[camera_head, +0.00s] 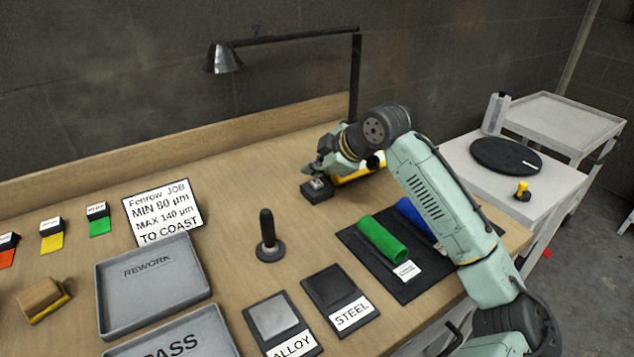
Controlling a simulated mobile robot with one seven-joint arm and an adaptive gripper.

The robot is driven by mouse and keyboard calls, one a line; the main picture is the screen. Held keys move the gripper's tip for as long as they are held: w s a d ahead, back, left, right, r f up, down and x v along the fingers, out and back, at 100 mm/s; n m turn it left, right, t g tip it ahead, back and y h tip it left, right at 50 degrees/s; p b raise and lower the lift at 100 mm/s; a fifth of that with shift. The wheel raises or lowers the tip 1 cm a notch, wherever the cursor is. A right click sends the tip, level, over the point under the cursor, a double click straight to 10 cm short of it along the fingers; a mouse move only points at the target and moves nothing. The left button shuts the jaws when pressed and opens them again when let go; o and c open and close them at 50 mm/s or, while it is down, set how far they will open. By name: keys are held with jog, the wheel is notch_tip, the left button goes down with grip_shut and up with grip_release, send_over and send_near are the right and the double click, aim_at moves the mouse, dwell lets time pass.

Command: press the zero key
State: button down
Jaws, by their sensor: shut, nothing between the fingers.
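My gripper (317,174) is at the far middle of the workbench, pointing down, with its fingers shut and empty. Its tips are right over a small dark block (318,194) with a pale patch on top. I cannot tell whether they touch it. A yellow-and-dark object (362,173) lies just behind and right of the gripper, partly hidden by my arm. No key marked zero can be made out at this size. Whether the key is on the dark block or on the yellow object cannot be told.
A black upright handle (267,236) stands in front of the block. ALLOY (284,329) and STEEL (339,297) plates lie nearer. A dark mat (400,286) holds green and blue rolls. REWORK (152,318) and PASS trays are left. A lamp (224,59) overhangs behind.

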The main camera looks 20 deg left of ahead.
aim_at(315, 184)
jog(key=shift+f, duration=0.1)
dwell(0.3)
jog(key=shift+f, duration=0.35)
jog(key=shift+f+b, duration=0.5)
jog(key=shift+f, duration=0.05)
dwell(0.9)
jog(key=shift+r, duration=0.15)
jog(key=shift+r+p, duration=0.75)
jog(key=shift+r, duration=0.1)
jog(key=shift+r+p, duration=1.55)
jog(key=shift+r, duration=0.95)
